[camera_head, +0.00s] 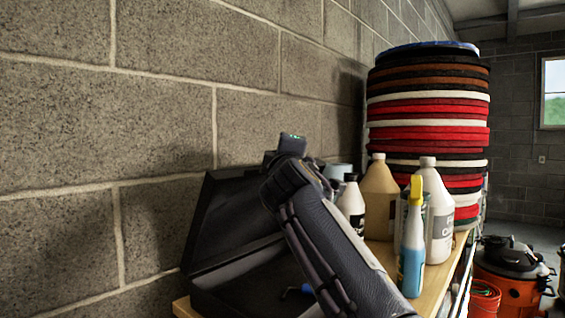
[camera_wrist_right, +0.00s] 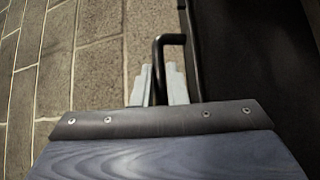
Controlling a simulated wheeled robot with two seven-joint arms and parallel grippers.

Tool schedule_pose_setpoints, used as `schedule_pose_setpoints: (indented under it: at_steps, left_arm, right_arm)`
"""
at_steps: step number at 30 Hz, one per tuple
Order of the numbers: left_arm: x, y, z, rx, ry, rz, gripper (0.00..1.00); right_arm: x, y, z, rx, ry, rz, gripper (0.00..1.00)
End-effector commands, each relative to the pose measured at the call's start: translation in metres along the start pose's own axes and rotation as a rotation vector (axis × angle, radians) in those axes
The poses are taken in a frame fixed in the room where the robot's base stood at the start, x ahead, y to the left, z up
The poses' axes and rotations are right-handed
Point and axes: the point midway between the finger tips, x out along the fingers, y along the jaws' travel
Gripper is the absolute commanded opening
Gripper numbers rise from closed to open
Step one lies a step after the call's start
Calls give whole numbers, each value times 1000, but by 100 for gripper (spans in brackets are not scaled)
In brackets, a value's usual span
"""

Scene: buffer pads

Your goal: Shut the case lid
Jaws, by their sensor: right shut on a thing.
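The black case (camera_head: 240,285) stands on the wooden shelf by the block wall. Its lid (camera_head: 215,225) is up, tilted back towards the wall. My right arm reaches in from the bottom across the case, and its wrist is beside the lid's upper right part, hiding the fingers in the head view. In the right wrist view my right gripper (camera_wrist_right: 159,88) is shut on a black bent handle (camera_wrist_right: 172,39), with the dark panel of the case (camera_wrist_right: 250,60) to its right. A small blue item (camera_head: 306,289) shows low by the case, partly hidden by my arm. My left gripper is not in view.
To the right on the shelf (camera_head: 433,285) stand a blue spray bottle (camera_head: 411,262), a white jug (camera_head: 439,215), a tan jug (camera_head: 380,200) and a white bottle (camera_head: 351,205). Behind them is a tall stack of pads (camera_head: 428,110). An orange vacuum (camera_head: 510,280) is on the floor.

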Motion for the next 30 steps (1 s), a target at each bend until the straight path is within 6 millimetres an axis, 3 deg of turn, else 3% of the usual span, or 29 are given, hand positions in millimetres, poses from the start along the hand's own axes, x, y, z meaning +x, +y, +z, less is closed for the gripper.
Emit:
schedule_pose_setpoints:
  at_steps: [8, 9, 11, 20, 30]
  left_arm:
    - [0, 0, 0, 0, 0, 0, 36]
    - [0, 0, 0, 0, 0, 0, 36]
    - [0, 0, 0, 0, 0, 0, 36]
    - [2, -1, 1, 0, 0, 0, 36]
    - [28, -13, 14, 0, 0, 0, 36]
  right_arm:
    - [0, 0, 0, 0, -1, 0, 0]
    - [0, 0, 0, 0, -1, 0, 14]
    - [0, 0, 0, 0, -1, 0, 21]
    - [-3, 0, 0, 0, 1, 1, 22]
    - [-56, -3, -2, 4, 9, 2, 22]
